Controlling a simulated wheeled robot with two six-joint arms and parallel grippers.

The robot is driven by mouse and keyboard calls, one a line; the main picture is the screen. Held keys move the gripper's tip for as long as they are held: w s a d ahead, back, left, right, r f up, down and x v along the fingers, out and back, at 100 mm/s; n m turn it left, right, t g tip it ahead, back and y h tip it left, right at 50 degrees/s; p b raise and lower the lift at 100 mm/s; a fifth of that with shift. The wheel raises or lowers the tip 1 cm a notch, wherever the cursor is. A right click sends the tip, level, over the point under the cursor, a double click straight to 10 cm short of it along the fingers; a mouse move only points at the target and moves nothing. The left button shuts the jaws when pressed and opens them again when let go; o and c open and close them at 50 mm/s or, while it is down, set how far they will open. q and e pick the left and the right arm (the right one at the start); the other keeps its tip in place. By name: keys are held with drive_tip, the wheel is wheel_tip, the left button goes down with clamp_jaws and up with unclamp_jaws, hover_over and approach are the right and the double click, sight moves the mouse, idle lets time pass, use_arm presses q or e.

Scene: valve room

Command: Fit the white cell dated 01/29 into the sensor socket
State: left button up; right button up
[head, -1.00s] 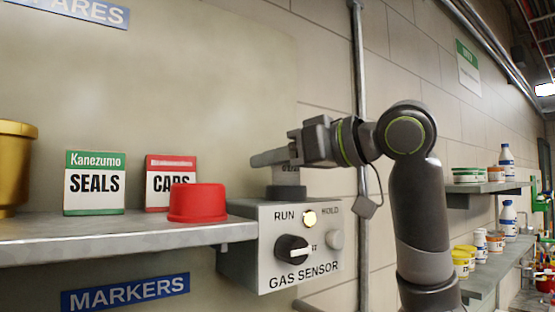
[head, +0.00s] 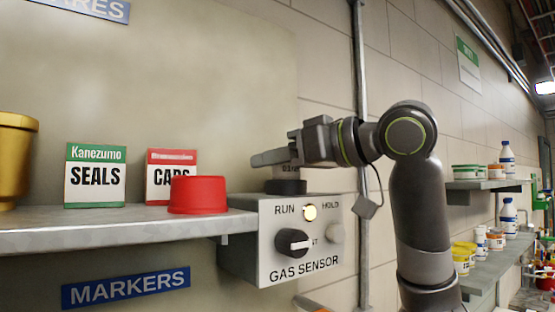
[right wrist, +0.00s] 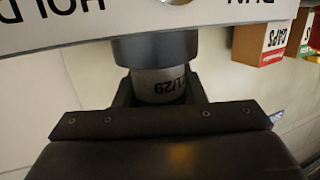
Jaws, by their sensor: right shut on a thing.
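The gas sensor (head: 300,262) is a grey wall box with RUN and HOLD marks, a lit yellowish lamp and a black knob. Its socket (head: 286,187) is a dark round collar on top, and shows in the right wrist view (right wrist: 155,48). My right gripper (head: 277,158) is shut on the white cell (right wrist: 158,84), directly above the collar. The cell's printed date reads upside down, ending in 1/29. The cell meets the collar in line with it; how deep it sits is hidden. My left gripper is not in view.
A shelf (head: 110,232) left of the sensor holds a red cap (head: 198,195), a SEALS box (head: 95,176), a CAPS box (head: 170,173) and a gold vessel (head: 14,160). A vertical pipe (head: 360,120) runs behind my arm. Shelves with bottles and tubs stand at the right.

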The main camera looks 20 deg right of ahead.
drive_tip(key=o, duration=1.1)
drive_tip(key=shift+c, duration=0.2)
drive_tip(key=b+v, duration=0.6)
drive_tip(key=v, duration=1.1)
drive_tip(key=shift+s, duration=0.2)
